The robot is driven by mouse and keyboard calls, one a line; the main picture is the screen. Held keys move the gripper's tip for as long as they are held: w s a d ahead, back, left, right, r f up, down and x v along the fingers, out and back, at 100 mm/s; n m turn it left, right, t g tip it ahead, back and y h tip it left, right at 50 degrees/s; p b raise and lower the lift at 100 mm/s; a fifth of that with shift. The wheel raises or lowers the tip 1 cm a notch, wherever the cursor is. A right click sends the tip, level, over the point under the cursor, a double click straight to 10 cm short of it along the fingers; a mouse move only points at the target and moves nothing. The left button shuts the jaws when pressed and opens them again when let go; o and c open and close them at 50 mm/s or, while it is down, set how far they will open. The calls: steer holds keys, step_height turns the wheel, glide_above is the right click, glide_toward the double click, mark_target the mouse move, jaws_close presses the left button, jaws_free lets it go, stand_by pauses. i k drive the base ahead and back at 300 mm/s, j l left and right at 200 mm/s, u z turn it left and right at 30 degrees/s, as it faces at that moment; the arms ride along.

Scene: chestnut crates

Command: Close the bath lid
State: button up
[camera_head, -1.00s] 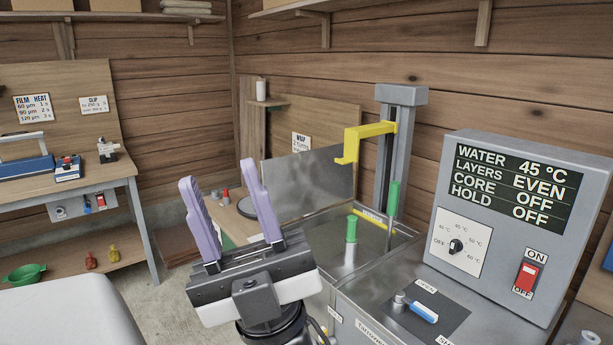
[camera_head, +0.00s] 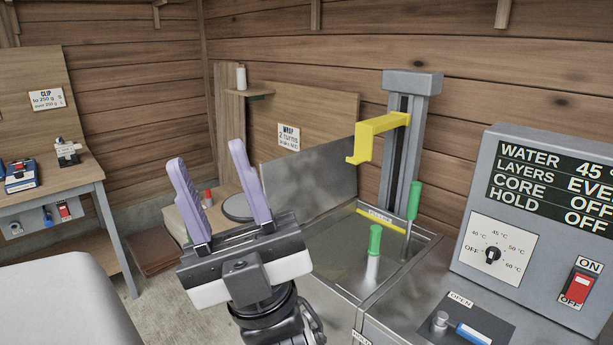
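The bath (camera_head: 432,243) is a steel tank right of my gripper, open at the top with water-like grey-green inside. A grey metal panel, which looks like the bath lid (camera_head: 312,182), stands upright along the bath's far left edge, so the bath is uncovered. My gripper (camera_head: 207,152) has two purple fingers spread wide with nothing between them. It points up, left of the bath and in front of the lid in the picture. The gap between gripper and lid cannot be judged exactly, but no contact shows. The lid's lower left part is hidden behind a finger.
Two green handles (camera_head: 374,240) (camera_head: 414,201) stand up at the bath. A grey post (camera_head: 411,85) with a yellow arm (camera_head: 377,135) rises behind it. A control box (camera_head: 545,225) and a blue-handled lever (camera_head: 472,335) are at right. A workbench (camera_head: 60,185) stands left.

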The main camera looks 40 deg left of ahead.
mark_target(310, 182)
steer(key=j+z, duration=0.1)
steer(key=j, duration=0.7)
steer(key=j+z, duration=0.15)
steer(key=j, duration=0.6)
steer(key=k+j+z, duration=0.1)
steer(key=j, duration=0.7)
steer(key=k+j+z, duration=0.1)
steer(key=j, duration=0.65)
steer(key=j+z, duration=0.1)
steer(key=j, duration=1.5)
steer(key=i+j+z, duration=0.1)
steer(key=i+j, duration=0.25)
steer(key=j, duration=0.15)
